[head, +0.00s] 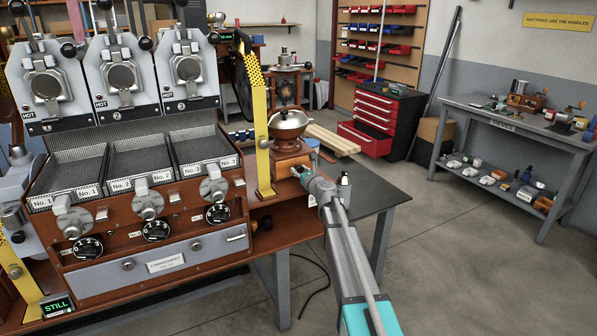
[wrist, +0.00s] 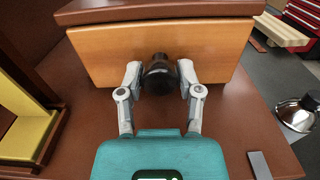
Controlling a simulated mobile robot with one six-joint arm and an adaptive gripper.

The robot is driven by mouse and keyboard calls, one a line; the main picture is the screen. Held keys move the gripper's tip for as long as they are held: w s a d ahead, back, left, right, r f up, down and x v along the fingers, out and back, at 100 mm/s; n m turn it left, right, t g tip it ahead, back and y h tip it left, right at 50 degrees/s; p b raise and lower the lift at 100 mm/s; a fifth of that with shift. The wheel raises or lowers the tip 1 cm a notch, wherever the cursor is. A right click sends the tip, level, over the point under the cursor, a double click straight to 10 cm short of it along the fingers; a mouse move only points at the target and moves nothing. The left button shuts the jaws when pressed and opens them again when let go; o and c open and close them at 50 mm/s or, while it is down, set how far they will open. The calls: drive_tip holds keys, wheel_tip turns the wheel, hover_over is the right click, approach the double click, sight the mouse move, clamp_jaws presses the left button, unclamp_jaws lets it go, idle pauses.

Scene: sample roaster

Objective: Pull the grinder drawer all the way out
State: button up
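The grinder (head: 289,122) stands on the brown bench top, with a metal hopper above an orange-brown wooden body. Its drawer front (head: 293,165) faces me; in the wrist view the wooden drawer front (wrist: 215,50) fills the upper middle, under a darker brown ledge. A round black knob (wrist: 158,74) sits at its centre. My gripper (wrist: 159,78) has one finger on each side of the knob, and both fingertips appear to press against it. In the head view my gripper (head: 303,172) reaches the drawer front. I see no clear gap between drawer and body.
A yellow post (head: 262,130) stands just left of the grinder. The sample roaster (head: 130,190) fills the left. Open floor lies to the right.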

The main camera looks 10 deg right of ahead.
clamp_jaws()
drive_tip(key=v, duration=1.2)
drive_tip(key=shift+r, duration=0.1)
drive_tip(key=o, duration=0.7)
unclamp_jaws()
drive_tip(key=shift+c, duration=0.2)
drive_tip(key=shift+s, duration=0.15)
drive_tip(key=v, duration=1.1)
drive_tip(key=shift+s, duration=0.3)
drive_tip(key=shift+d, duration=0.1)
